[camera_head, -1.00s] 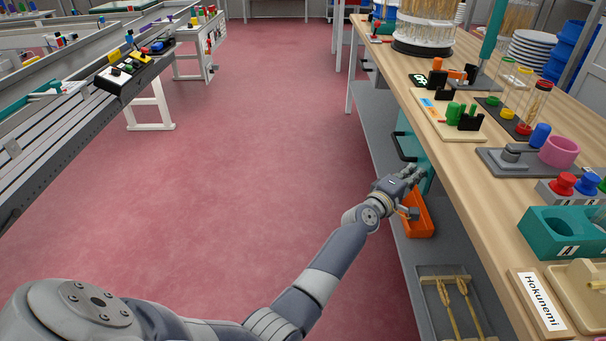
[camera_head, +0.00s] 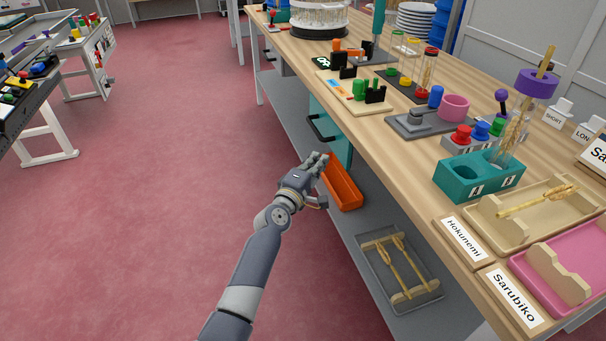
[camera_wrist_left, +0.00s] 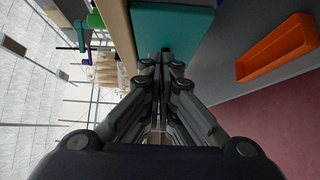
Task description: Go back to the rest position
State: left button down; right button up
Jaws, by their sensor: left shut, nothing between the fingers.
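My left gripper (camera_head: 316,162) is shut and empty. In the head view it is beside the front edge of the wooden table (camera_head: 392,173), near the orange bin (camera_head: 343,183) on the grey lower shelf. In the left wrist view the closed fingers (camera_wrist_left: 162,62) point toward a teal panel (camera_wrist_left: 172,27), with the orange bin (camera_wrist_left: 278,48) to the right. My right gripper is not in view.
On the table stand a teal block (camera_head: 478,176) holding a tube, a beige tray (camera_head: 530,215) with a wheat ear and a pink tray (camera_head: 580,252). A clear tray (camera_head: 402,267) with wheat ears lies on the lower shelf. The red floor at left is open.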

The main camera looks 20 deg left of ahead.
pick_arm(q)
jog(key=s+a+p, duration=0.1)
jog(key=s+a, duration=0.1)
jog(key=s, duration=0.5)
jog(key=s+d+f+m+g, duration=0.2)
jog(key=s+f+m+g, duration=1.05)
jog(key=s+f, duration=1.25)
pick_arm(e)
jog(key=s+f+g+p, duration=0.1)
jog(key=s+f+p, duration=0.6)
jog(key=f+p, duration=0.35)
pick_arm(q)
jog(key=s+a+f+m+g+y+p, duration=0.1)
jog(key=s+f, duration=0.3)
jog(key=s, duration=0.7)
jog(key=s+a+f+m+g+y+p, duration=0.1)
jog(key=s+a+f+p, duration=0.3)
jog(key=s, duration=0.7)
jog(key=s+a+f+m+g+y+p, duration=0.1)
jog(key=s+a+f+m+g+p, duration=0.1)
jog(key=s, duration=1)
notch_tip(320, 180, down, 2)
jog(key=shift+a+f+m+p, duration=0.1)
jog(key=shift+a+m+p, duration=0.5)
jog(key=shift+m, duration=0.25)
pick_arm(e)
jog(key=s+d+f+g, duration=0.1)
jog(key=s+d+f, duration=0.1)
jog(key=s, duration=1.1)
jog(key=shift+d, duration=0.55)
